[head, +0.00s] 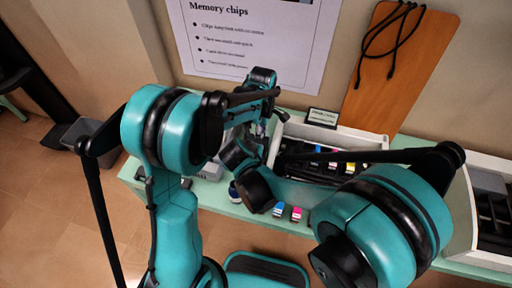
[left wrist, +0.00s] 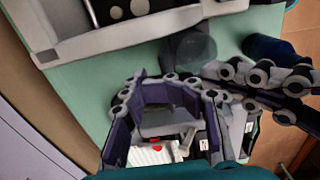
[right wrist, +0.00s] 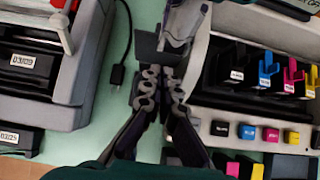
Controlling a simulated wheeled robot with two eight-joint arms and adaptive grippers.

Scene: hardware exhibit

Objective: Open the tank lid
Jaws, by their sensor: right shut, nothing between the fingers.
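The ink-tank printer (head: 375,142) stands on the green table; its tank bay holds black, blue, magenta and yellow parts, clearer in the right wrist view (right wrist: 265,70). My right gripper (right wrist: 161,72) is shut and empty beside the printer's left edge. My left gripper (left wrist: 165,82) is open, its fingers apart, with a white and grey thing with a red spot (left wrist: 158,148) beyond them.
A wooden board (head: 390,75) leans behind the printer.

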